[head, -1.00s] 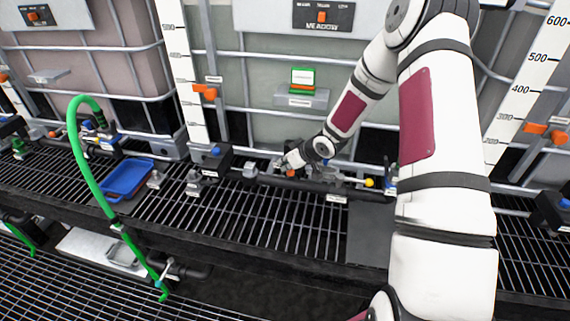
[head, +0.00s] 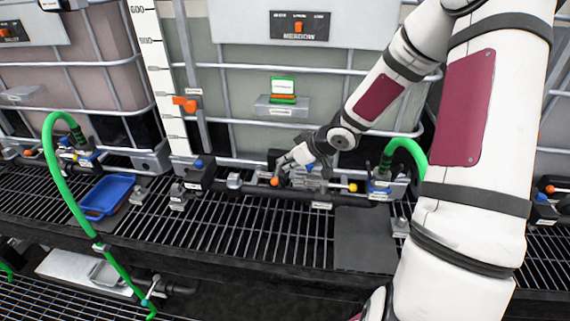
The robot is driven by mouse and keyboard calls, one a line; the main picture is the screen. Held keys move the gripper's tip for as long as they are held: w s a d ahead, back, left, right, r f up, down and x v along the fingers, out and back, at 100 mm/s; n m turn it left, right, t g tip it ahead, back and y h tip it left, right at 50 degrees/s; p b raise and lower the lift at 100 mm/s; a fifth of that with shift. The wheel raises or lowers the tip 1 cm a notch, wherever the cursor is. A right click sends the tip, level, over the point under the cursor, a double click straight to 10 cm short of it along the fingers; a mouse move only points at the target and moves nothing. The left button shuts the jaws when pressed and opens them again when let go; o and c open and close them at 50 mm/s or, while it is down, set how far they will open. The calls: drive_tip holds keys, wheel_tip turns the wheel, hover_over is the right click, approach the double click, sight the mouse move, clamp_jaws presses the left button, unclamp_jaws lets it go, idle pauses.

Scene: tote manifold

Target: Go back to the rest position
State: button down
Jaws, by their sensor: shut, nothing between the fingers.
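My gripper (head: 281,172) is at the far end of my white arm, low in front of the middle tote (head: 235,95). It is small in the head view, and its fingers look closed and empty. It is close to an orange knob (head: 275,182) on the dark manifold pipe (head: 335,193); I cannot tell whether it touches the knob. My wrist hides part of the fittings behind it.
A green hose (head: 62,185) arches at the left beside a blue tray (head: 106,196) on the black grating (head: 255,235). Another green hose (head: 408,147) rises near a blue-handled fitting (head: 380,187), partly behind my arm. A dark plate (head: 362,240) lies on the grating.

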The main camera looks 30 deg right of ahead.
idle(0.5)
drive_tip(key=s+a+r+m+g+h+b, duration=0.1)
drive_tip(key=s+r+h, duration=0.3)
drive_tip(key=r, duration=0.5)
drive_tip(key=s+a+r+m+g+h+b, duration=0.1)
drive_tip(key=s+a+r+h, duration=0.15)
drive_tip(key=s+r, duration=0.45)
drive_tip(key=s+a+r+m+y, duration=0.1)
drive_tip(key=s+a+r+y, duration=0.1)
drive_tip(key=s+a, duration=0.3)
drive_tip(key=s+a+r+y, duration=0.1)
drive_tip(key=s+a+r, duration=0.2)
drive_tip(key=s, duration=0.6)
drive_tip(key=a, duration=0.2)
drive_tip(key=shift+s+a+r+m+g+y+b, duration=0.25)
drive_tip(key=shift+a+m+g+y+b, duration=0.05)
drive_tip(key=shift+m+y+b, duration=0.1)
